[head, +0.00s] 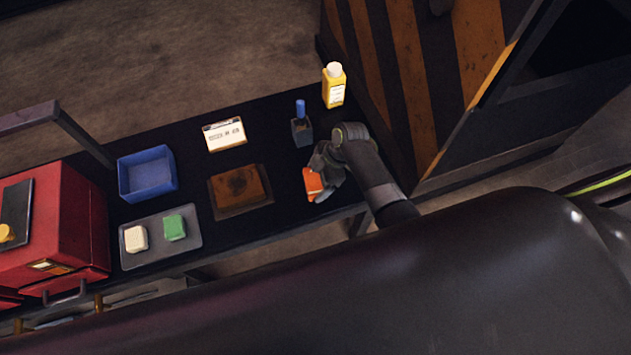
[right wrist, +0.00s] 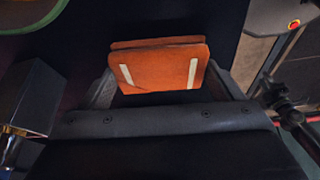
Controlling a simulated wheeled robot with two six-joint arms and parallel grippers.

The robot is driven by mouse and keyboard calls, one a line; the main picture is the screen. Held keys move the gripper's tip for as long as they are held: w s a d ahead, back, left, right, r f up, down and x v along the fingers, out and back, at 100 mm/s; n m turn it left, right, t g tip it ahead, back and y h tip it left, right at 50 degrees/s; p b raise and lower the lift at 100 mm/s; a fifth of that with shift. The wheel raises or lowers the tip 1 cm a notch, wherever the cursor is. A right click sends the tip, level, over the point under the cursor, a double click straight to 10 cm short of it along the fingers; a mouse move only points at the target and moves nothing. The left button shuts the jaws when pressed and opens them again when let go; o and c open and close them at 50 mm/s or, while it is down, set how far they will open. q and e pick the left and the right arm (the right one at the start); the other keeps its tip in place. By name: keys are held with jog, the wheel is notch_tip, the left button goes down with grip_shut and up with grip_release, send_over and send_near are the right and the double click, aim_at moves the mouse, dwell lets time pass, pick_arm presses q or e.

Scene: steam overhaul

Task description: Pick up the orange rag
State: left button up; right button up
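The orange rag (head: 312,184) is a folded rectangular pad lying near the right front edge of the dark table. My right gripper (head: 327,172) is over it from the right and partly hides it in the head view. In the right wrist view the rag (right wrist: 160,65) shows as stacked orange layers with two pale stripes. There the fingers of my right gripper (right wrist: 163,88) are spread wide, one at each side of the rag. Whether they touch it cannot be told. My left gripper is not in view.
The table (head: 285,210) also bears a yellow bottle (head: 334,90), a blue-topped item (head: 301,130), a white box (head: 224,135), a brown block (head: 240,187), a blue bin (head: 147,175), a grey tray (head: 155,255) with white and green blocks, and a red case (head: 75,225).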

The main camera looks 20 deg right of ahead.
aim_at(318, 180)
jog(key=c, duration=0.4)
jog(key=shift+o, duration=0.2)
jog(key=shift+r, duration=0.15)
notch_tip(318, 180, up, 10)
